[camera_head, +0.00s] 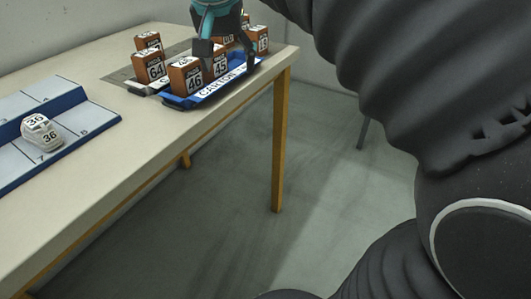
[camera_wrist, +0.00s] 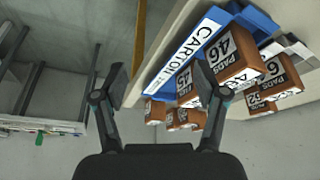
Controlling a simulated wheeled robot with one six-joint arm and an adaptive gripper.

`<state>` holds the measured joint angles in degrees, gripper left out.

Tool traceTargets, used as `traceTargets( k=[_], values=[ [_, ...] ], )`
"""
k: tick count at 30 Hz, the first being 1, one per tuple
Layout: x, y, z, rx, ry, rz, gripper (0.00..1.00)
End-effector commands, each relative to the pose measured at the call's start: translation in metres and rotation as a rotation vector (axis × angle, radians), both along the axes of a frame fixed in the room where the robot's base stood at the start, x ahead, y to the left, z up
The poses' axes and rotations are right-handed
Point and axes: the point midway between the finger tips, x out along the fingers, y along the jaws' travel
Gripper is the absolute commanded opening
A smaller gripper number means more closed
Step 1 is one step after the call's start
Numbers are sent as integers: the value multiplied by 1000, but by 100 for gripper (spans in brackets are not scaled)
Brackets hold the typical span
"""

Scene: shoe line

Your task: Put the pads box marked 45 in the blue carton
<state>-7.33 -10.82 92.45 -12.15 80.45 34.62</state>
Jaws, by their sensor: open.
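The blue carton (camera_head: 172,103) is a low tray with a white CARTON label near the table's right end; it also shows in the wrist view (camera_wrist: 262,19). The brown pads box marked 45 (camera_head: 219,66) appears to stand in it, behind the label and right of the box marked 46 (camera_head: 186,80). In the wrist view, box 45 (camera_wrist: 186,90) is partly hidden by my right finger. My gripper (camera_head: 228,55) is open over the carton, with its fingers on either side of box 45 in the head view. Contact cannot be told. The fingers also show in the wrist view (camera_wrist: 162,85).
More brown boxes stand at the carton's far end, including one marked 13 (camera_head: 262,42). A grey carton (camera_head: 128,86) behind holds a box marked 64 (camera_head: 152,68). A white item marked 36 (camera_head: 40,133) lies on a blue-edged tray (camera_head: 88,118) at left. Table between is clear.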

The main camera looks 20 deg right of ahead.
Motion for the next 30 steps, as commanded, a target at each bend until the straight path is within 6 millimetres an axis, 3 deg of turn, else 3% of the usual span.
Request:
traceTargets(
  k=[1, 9, 16, 21, 30],
  values=[
    [-19, -4, -14, 3, -5, 44, 72],
    [-104, -8, -103, -1, -53, 294, 72],
    [-155, -7, -174, -19, -99, 432, 72],
    [-169, -6, -196, -28, -113, 470, 72],
    [-170, -6, -199, -29, -113, 473, 72]
  ],
)
